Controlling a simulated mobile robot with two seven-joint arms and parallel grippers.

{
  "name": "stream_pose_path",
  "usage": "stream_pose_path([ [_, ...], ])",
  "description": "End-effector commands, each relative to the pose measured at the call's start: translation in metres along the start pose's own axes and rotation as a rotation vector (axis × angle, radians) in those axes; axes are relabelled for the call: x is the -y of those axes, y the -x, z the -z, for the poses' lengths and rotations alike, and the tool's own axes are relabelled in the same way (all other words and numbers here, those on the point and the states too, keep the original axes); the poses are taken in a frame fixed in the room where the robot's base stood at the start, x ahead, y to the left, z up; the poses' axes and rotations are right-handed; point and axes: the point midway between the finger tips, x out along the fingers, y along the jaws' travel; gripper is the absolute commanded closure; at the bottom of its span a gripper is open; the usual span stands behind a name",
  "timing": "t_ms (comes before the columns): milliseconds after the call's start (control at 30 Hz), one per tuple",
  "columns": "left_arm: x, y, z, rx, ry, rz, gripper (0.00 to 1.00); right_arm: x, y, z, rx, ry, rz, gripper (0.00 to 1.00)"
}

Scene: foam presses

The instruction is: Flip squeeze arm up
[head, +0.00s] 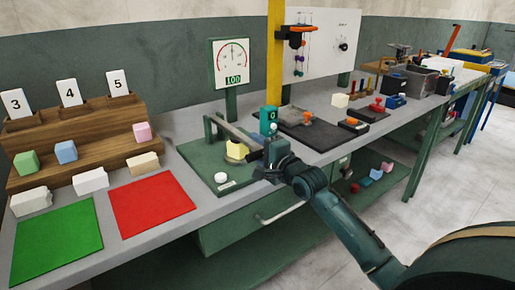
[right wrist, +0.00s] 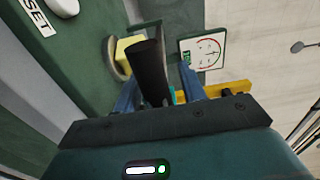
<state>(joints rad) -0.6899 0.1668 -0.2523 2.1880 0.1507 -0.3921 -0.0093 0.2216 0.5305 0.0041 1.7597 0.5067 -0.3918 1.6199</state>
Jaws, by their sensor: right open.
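The squeeze arm (head: 232,130) is a grey bar that runs from an upright on the green press base (head: 204,170) down to the right, low over a yellow foam block (head: 237,151). In the right wrist view its dark handle (right wrist: 150,72) lies between the two blue fingers of my right gripper (right wrist: 160,92). The fingers are apart, with gaps beside the handle. The foam block (right wrist: 128,46) shows just beyond it. In the head view my right gripper (head: 262,158) is at the arm's free end, its fingertips partly hidden. My left gripper is not in view.
A gauge (head: 231,54) with a green readout stands behind the press. A white button (head: 221,178) sits on the base. Red (head: 152,205) and green (head: 56,245) mats and a wooden rack (head: 75,148) with blocks are left. A yellow post (head: 275,55) rises behind my gripper.

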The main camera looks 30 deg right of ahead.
Motion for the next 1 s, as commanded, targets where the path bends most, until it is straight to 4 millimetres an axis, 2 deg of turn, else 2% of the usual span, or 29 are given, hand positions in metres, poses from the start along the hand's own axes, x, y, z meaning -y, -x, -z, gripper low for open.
stream_pose_path([
  [200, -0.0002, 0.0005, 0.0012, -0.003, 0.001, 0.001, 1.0, -0.0001, 0.0001, 0.0, 0.0, 0.0, 0.0, 0.6],
  [700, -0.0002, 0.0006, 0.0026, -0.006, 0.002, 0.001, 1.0, -0.0002, 0.0004, -0.0001, 0.0, -0.001, 0.0, 1.0],
  [1000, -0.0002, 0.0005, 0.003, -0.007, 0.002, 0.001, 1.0, -0.0001, 0.0003, -0.0002, 0.0, -0.001, -0.001, 1.0],
])
